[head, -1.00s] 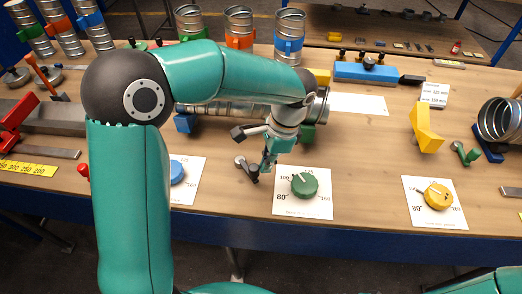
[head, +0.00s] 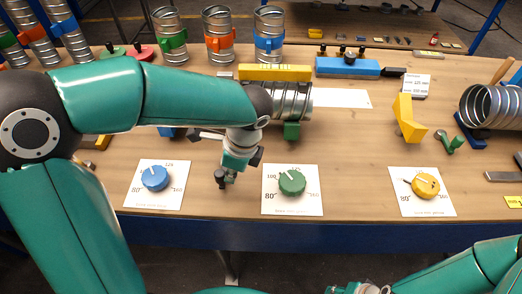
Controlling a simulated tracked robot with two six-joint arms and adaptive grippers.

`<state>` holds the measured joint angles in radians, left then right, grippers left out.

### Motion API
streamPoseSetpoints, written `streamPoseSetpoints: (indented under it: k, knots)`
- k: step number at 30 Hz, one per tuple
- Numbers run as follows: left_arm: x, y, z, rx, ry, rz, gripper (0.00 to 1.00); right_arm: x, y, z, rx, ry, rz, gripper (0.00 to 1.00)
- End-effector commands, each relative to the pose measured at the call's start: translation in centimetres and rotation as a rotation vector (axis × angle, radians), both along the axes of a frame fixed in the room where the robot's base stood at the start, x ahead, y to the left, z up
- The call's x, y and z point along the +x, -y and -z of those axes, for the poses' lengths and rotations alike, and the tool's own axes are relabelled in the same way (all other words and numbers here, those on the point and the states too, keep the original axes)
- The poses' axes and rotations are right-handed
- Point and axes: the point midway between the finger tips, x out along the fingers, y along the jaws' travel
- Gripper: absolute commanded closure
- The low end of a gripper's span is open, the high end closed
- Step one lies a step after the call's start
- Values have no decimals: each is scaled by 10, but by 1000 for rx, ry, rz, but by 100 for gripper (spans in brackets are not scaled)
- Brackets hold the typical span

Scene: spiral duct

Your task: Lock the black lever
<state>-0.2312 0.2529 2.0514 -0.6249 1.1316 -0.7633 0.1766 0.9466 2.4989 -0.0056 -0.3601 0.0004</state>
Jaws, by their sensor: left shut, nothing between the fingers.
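The black lever (head: 220,179) is on the wooden bench, left of the green dial. Only a small dark part of it shows, beside my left fingertips; the rest is hidden by the gripper. My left gripper (head: 229,178) points down at the lever, with its fingers shut and empty. I cannot tell whether it touches the lever, or which way the lever is turned. My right gripper (head: 360,289) barely shows at the bottom edge, cut off, and its fingers cannot be made out.
A blue dial (head: 155,178), a green dial (head: 292,182) and a yellow dial (head: 425,186) sit on white cards along the front. A spiral duct (head: 292,101) lies behind my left wrist. A yellow block (head: 407,118) and a green lever (head: 450,143) stand right.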

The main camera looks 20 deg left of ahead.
Motion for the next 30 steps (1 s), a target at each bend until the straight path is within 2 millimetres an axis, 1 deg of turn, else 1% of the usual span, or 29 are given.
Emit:
streamPoseSetpoints:
  k: [15,18,20,23,27,30]
  knots:
    - [-2,-2,0,1,-3,-3,100,0,0,0,0,0,0,60]
    - [-1,1,0,1,-3,-3,100,0,0,0,0,0,0,60]
    - [-1,4,0,1,-3,-4,100,0,0,-1,0,0,0,60]
    - [1,15,0,0,-3,-3,100,0,0,-2,0,0,0,60]
    - [4,38,1,2,-2,-5,100,0,0,-5,0,0,0,60]
    - [6,44,-22,-3,7,-10,100,0,0,-3,0,0,0,60]
